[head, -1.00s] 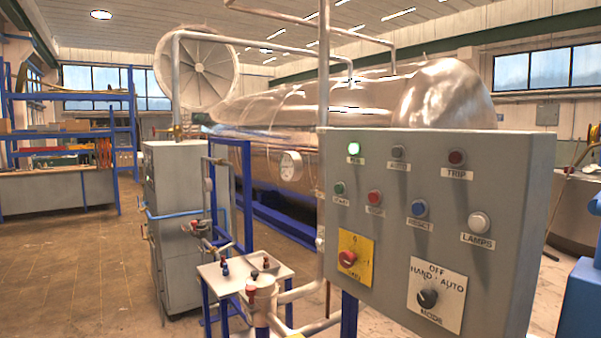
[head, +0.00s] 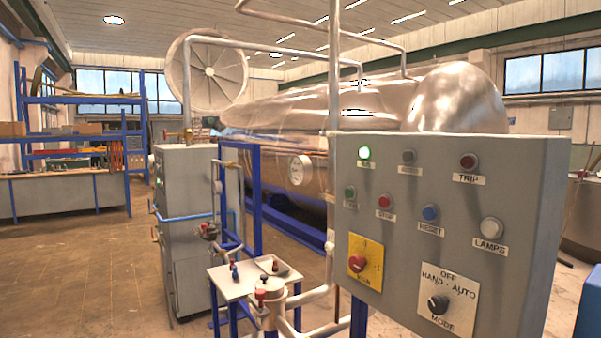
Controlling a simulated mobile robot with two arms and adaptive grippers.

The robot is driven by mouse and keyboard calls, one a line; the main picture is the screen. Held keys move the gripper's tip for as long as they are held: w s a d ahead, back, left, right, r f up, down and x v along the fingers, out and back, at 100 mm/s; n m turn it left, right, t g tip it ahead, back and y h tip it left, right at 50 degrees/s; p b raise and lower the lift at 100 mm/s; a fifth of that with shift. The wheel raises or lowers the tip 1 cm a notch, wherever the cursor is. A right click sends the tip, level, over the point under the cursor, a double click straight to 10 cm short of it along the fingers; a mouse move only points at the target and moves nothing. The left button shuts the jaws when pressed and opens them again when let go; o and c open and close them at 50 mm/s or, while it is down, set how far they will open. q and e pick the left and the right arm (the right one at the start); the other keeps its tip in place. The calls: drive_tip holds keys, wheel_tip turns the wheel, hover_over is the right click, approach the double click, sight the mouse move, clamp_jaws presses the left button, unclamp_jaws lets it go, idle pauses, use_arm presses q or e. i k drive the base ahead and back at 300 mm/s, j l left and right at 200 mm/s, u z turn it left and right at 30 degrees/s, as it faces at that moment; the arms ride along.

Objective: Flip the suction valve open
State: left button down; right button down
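In the head view, a pipe run in front of the grey pump cabinet (head: 190,215) carries a valve with a red part (head: 209,231). A second red-topped fitting (head: 261,296) stands on the thick pipe below, near the small table. I cannot tell which of them is the suction valve, nor read either one's handle position. Neither of my grippers is in view.
A grey control panel (head: 400,240) with lamps, buttons and a yellow switch plate fills the right front. A small white table (head: 235,287) holds several small fittings. The large steel chamber (head: 400,110) lies behind. Open floor (head: 90,270) spreads at left.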

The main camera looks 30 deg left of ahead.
sight(327, 198)
drive_tip(key=i+j+z, duration=0.15)
drive_tip(key=j+z, duration=0.15)
drive_tip(key=j, duration=0.8)
drive_tip(key=j+z, duration=0.25)
drive_tip(key=j, duration=0.8)
drive_tip(key=k+j+z, duration=0.1)
drive_tip(key=j+z, duration=0.2)
drive_tip(key=j, duration=0.8)
